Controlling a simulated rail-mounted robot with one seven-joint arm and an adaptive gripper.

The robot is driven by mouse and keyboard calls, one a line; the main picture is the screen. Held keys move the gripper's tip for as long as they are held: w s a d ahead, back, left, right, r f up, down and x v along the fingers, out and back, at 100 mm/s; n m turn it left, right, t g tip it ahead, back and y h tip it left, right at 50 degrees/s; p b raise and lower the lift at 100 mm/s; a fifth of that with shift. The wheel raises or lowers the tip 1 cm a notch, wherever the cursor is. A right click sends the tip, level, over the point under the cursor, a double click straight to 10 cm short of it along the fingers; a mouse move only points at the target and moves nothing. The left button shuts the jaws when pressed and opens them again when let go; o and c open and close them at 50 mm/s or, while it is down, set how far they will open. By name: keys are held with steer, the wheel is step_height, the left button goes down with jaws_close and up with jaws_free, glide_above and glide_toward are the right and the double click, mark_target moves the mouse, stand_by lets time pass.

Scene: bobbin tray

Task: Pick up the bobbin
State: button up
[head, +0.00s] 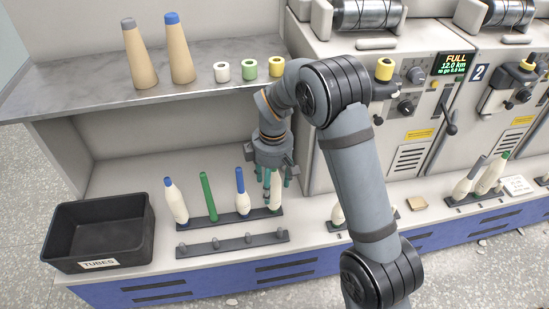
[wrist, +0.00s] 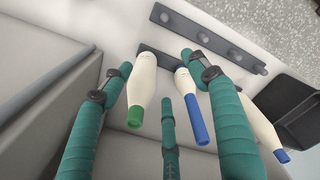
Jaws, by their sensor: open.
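A white bobbin with a green tip (wrist: 142,92) shows between my spread green fingers in the wrist view. In the head view the same bobbin (head: 275,194) stands at the right end of the dark rack (head: 224,219), partly hidden by the fingers. My gripper (head: 275,180) is open above and around its upper part, pointing down. In the wrist view my gripper (wrist: 157,63) has one finger left, one right and a thinner one at the lower middle. I cannot tell whether any finger touches the bobbin.
Left on the rack stand a blue-tipped bobbin (head: 242,196), a bare green tube (head: 208,197) and another blue-tipped bobbin (head: 175,204). An empty peg rail (head: 232,245) lies in front. A black tubes bin (head: 98,232) is at left. A grey shelf (head: 110,95) overhangs behind.

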mark_target(274, 180)
steer(key=shift+n, duration=0.4)
steer(key=w+r+p, duration=0.1)
steer(key=r+p, duration=0.1)
steer(key=w+d+r+p, duration=0.1)
steer(key=r+p, duration=0.1)
steer(key=w+r+p, duration=0.1)
steer(key=r+p, duration=0.1)
steer(key=shift+w+d+r, duration=0.25)
steer(key=shift+w+r, duration=0.1)
steer(key=shift+w, duration=0.05)
steer(key=shift+d+f, duration=0.1)
steer(key=shift+f, duration=0.1)
step_height(274, 180, down, 5)
steer(key=shift+w+r+b, duration=0.15)
steer(key=shift+b, duration=0.45)
steer(key=shift+w+a+f+b, duration=0.1)
steer(key=shift+a+f+b, duration=0.05)
steer(key=shift+f, duration=0.75)
steer(key=shift+a+f+b, duration=0.15)
steer(key=shift+a+f, duration=0.05)
steer(key=shift+f, duration=0.65)
steer(key=shift+w+a+f+b, duration=0.1)
steer(key=shift+a+f+b, duration=0.05)
steer(key=shift+f, duration=0.75)
steer(key=shift+c, duration=1.4)
steer(key=c, duration=1.1)
steer(key=shift+o, duration=0.2)
